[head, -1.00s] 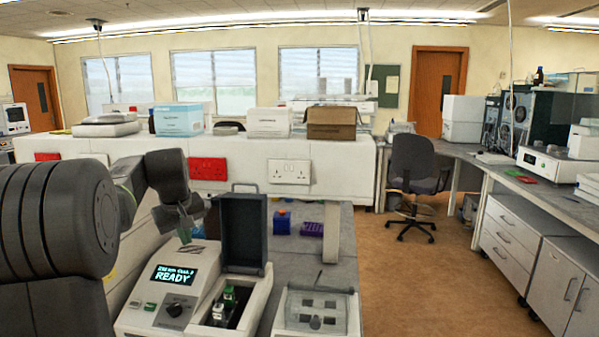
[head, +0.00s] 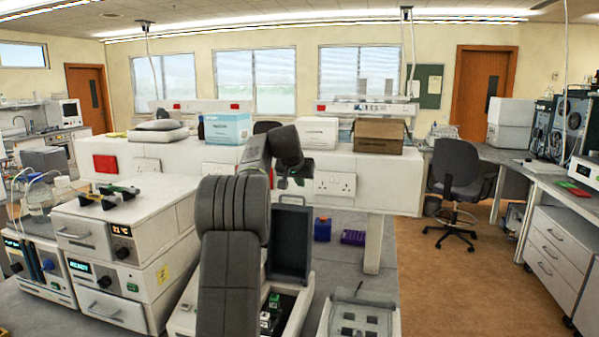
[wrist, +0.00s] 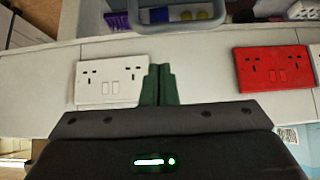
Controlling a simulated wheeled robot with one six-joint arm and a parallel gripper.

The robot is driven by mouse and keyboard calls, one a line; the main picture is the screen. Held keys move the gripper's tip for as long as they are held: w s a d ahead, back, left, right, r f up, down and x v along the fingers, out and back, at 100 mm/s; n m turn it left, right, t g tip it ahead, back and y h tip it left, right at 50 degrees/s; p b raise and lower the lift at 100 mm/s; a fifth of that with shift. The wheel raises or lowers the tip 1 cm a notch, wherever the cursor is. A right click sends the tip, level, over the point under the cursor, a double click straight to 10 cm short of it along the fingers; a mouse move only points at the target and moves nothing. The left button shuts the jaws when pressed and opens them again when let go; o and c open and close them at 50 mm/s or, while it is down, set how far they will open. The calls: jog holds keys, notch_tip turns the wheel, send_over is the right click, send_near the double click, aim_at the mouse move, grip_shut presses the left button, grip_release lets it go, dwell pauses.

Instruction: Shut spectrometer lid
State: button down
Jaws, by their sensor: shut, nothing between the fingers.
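The spectrometer (head: 298,318) is a white unit at the bottom centre of the head view, largely hidden behind my arm. Its dark grey lid (head: 290,243) stands open, upright at the back of the sample bay. Green-topped cuvettes (head: 271,305) show in the open bay. My gripper (head: 284,184) appears just above the lid's top edge in the picture; I cannot tell the depth between them. In the wrist view its green fingers (wrist: 158,84) are together and empty, in front of a bench wall with sockets. The lid is not visible there.
A white instrument with a grey top (head: 361,318) stands right of the spectrometer. Stacked white units (head: 115,250) stand to the left. A blue container (head: 322,229) and purple rack (head: 353,237) sit behind. A socket-lined bench wall (head: 385,186) rises beyond.

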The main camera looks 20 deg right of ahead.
jog(key=shift+s+a+f+p, duration=0.25)
jog(key=shift+s+a+f, duration=0.1)
jog(key=shift+f, duration=0.35)
jog(key=shift+s+a+f+p, duration=0.25)
jog(key=shift+s+f, duration=0.1)
jog(key=shift+f, duration=0.3)
jog(key=shift+b, duration=0.3)
